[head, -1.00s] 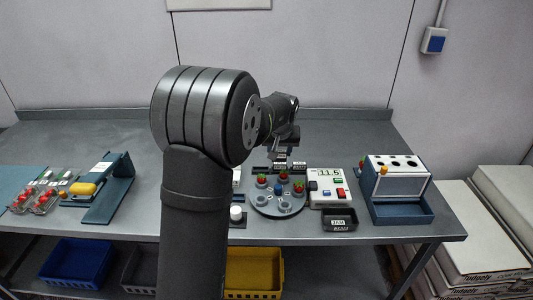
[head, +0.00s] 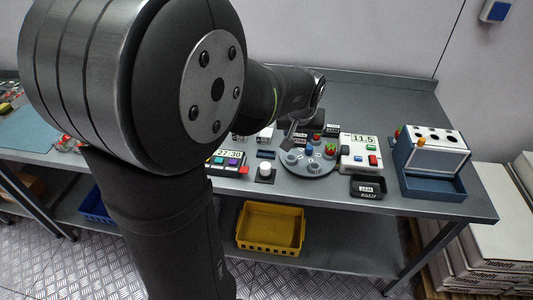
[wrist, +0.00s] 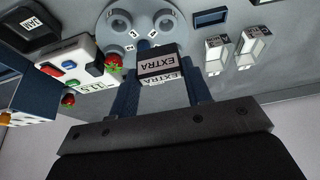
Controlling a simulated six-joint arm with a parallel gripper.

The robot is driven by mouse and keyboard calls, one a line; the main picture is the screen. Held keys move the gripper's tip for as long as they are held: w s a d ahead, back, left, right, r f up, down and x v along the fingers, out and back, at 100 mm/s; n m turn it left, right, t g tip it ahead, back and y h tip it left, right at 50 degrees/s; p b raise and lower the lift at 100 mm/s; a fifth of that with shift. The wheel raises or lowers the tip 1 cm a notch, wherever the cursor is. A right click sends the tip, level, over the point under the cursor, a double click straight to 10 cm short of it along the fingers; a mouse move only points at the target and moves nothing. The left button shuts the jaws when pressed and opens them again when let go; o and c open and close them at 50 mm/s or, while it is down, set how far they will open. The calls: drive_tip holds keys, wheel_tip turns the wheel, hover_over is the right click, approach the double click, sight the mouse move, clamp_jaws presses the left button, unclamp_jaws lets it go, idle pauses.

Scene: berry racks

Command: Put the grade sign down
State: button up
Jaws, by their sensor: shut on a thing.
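My gripper (wrist: 162,95) is shut on the grade sign (wrist: 160,62), a small dark block with white faces reading EXTRA, held between its two blue fingers. In the head view my gripper (head: 291,139) hangs above the left back of the turntable (head: 302,168). The held sign is too small to make out there. In the wrist view I cannot tell whether the sign touches anything.
On the right are the scale (head: 358,153) reading 11.5, a black JAM tray (head: 368,187) and a holed rack (head: 434,160). Left of the turntable are a timer (head: 228,160), a white knob (head: 265,169) and a dark blue slot (wrist: 210,17). A yellow bin (head: 270,228) sits below.

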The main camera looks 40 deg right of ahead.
drive_tip(key=w+a+f, duration=0.1)
drive_tip(key=w+f, duration=0.1)
drive_tip(key=w, duration=0.1)
drive_tip(key=w+a+f, duration=0.1)
drive_tip(key=w+f, duration=0.1)
drive_tip(key=w, duration=0.2)
drive_tip(key=w+f, duration=0.3)
drive_tip(key=w, duration=0.1)
drive_tip(key=shift+a, duration=0.4)
drive_tip(key=shift+f, duration=1.95)
drive_tip(key=shift+f, duration=0.2)
drive_tip(key=o, duration=1)
drive_tip(key=shift+c, duration=0.2)
drive_tip(key=shift+r, duration=0.1)
drive_tip(key=v, duration=1.2)
drive_tip(key=shift+w, duration=0.1)
